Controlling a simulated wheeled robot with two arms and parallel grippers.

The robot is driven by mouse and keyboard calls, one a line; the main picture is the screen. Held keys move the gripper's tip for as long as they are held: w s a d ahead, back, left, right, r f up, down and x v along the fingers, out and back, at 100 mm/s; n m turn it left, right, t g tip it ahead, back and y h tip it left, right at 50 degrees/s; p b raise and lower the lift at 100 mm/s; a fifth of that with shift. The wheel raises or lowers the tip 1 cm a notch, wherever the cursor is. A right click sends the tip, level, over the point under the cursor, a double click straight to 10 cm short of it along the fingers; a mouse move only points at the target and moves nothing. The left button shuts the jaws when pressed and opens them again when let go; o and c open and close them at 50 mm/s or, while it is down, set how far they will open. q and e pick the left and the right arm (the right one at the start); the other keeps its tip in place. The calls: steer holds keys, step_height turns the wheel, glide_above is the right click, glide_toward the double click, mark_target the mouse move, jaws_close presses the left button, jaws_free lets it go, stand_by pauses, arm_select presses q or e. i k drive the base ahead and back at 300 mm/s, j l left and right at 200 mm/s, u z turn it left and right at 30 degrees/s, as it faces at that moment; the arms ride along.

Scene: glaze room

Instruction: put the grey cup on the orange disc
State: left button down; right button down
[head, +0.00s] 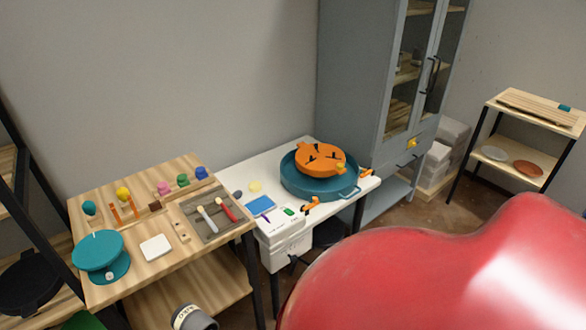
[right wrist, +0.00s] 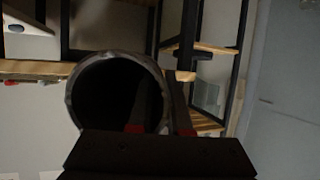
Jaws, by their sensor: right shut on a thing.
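The orange disc (head: 321,158) has dark marks and a small yellow spot on its edge. It sits within a round teal basin (head: 296,189) on the white table. The grey cup (head: 202,320) shows at the bottom edge of the head view, partly cut off, with a pale patch bearing dark letters. In the right wrist view, the cup's round mouth (right wrist: 80,76) faces the camera and its inside is dark. My right gripper (right wrist: 158,128) is shut on the cup's wall, one red-marked finger inside and one outside. My left gripper is not in view.
The wooden table (head: 133,278) at left holds a teal round stand (head: 98,250), a white tile (head: 156,247), a tool tray (head: 216,228) and several coloured knobs. A blue card (head: 260,205) lies left of the basin. A grey cabinet (head: 356,80) stands behind its right side.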

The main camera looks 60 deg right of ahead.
mark_target(321, 156)
steer(key=k+l+z, duration=0.15)
steer(key=l+z, duration=0.15)
steer(key=l, duration=1.25)
steer(key=l+z, duration=0.3)
steer(key=l, duration=1.25)
steer(key=i+l, duration=0.1)
steer(key=l, duration=1.25)
